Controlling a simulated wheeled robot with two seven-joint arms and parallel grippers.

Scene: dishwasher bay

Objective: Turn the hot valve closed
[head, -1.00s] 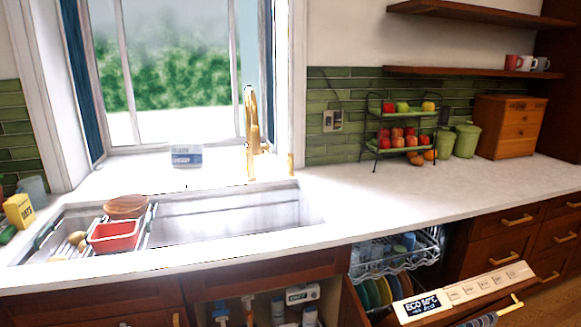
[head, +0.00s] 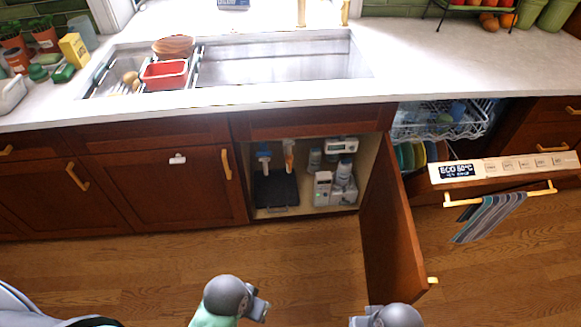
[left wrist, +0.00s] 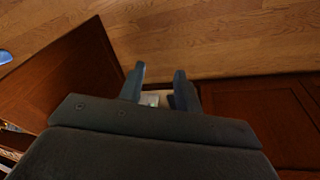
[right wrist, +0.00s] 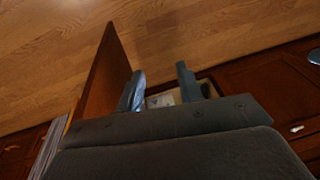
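Under the sink, inside an open cabinet (head: 310,205), two valves hang side by side in the head view. One has a blue part (head: 264,156) and the other, to its right, an orange-red part (head: 289,154); the orange-red colour fits the hot valve. Their exact handle angles are too small to tell. My left gripper (left wrist: 159,70) is open and empty in the left wrist view. My right gripper (right wrist: 160,69) is open and empty in the right wrist view. Both arms are low in front of the cabinet in the head view, apart from the valves.
The cabinet door (head: 392,225) stands swung open to the right of the opening. A dark box (head: 276,190) is below the valves, with bottles and boxes (head: 336,185) to the right. The open dishwasher door (head: 505,168) juts out at the right. The floor (head: 150,265) is clear.

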